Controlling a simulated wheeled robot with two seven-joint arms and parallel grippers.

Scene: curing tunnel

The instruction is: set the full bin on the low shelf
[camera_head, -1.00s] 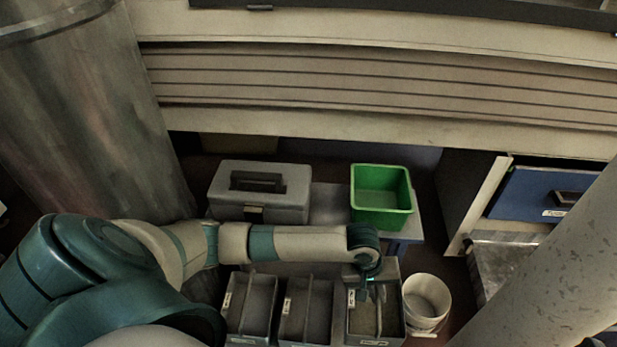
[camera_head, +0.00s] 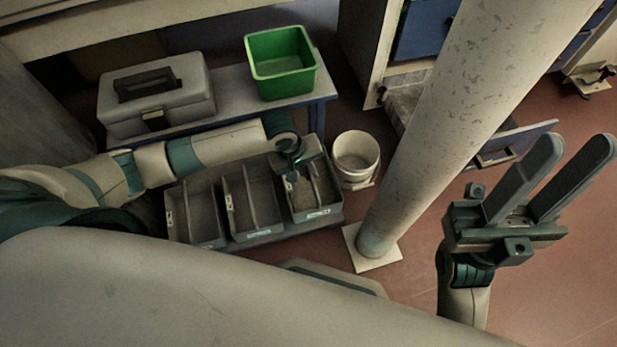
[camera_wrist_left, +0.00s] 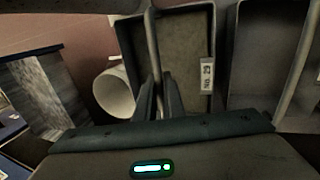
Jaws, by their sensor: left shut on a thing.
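The full bin (camera_head: 318,212) is a grey open bin with a flat brownish fill, at the right end of a row of grey bins. It also shows in the left wrist view (camera_wrist_left: 207,75) with a white label. My left gripper (camera_head: 292,172) reaches down over it and is shut on its upright middle bar, also seen in the left wrist view (camera_wrist_left: 160,85). The bin still stands in the row. My right gripper (camera_head: 548,185) is open and empty above the floor at the right. A low blue-legged shelf (camera_head: 232,90) stands behind the row.
A grey toolbox (camera_head: 160,95) and a green tub (camera_head: 283,65) stand on the low shelf, with a narrow bare strip between them. Two other grey bins (camera_head: 250,200) look empty. A white bucket (camera_head: 356,155) and a thick post (camera_head: 440,125) stand to the right.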

